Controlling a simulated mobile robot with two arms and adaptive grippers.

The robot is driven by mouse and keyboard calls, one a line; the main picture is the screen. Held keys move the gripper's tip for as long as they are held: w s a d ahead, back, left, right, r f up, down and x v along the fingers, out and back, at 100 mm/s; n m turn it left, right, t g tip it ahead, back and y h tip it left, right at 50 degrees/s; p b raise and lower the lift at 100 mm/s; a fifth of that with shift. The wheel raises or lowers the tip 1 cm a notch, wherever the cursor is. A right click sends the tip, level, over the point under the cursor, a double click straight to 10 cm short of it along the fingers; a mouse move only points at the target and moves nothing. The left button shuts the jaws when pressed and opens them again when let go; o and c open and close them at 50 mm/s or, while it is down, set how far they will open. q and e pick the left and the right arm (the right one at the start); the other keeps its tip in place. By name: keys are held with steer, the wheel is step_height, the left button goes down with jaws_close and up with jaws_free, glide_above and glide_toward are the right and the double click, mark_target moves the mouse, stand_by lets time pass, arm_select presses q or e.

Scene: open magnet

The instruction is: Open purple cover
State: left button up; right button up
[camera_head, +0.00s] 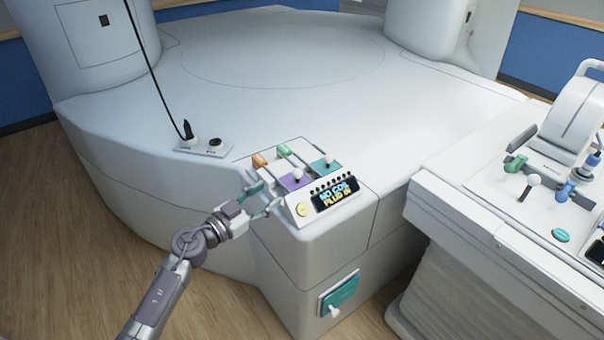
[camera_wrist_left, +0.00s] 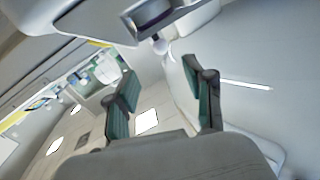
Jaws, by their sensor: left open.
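In the left wrist view the gripper (camera_wrist_left: 160,72) shows two spread teal-padded fingers. A white ball and a grey block lie beyond the fingertips there; I cannot tell which part they are. My right gripper is not in view.
Next to the purple cover is a teal cover (camera_head: 324,164) with a knob. A display (camera_head: 335,195) is in front. A teal panel (camera_head: 340,294) is below. Another white console (camera_head: 500,225) stands right.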

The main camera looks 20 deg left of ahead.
mark_target(294, 176)
arm_select(q)
steer(key=x, duration=0.4)
steer(key=b+x, duration=0.1)
steer(key=x, duration=0.5)
steer(key=shift+w+f, duration=0.15)
steer(key=shift+w, duration=0.05)
steer(key=shift+w+d+b, duration=0.3)
steer(key=shift+w, duration=0.35)
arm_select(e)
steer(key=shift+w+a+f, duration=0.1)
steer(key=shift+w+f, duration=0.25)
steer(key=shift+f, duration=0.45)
arm_select(q)
steer(key=shift+c, duration=0.3)
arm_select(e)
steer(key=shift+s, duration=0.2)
arm_select(q)
jaws_close()
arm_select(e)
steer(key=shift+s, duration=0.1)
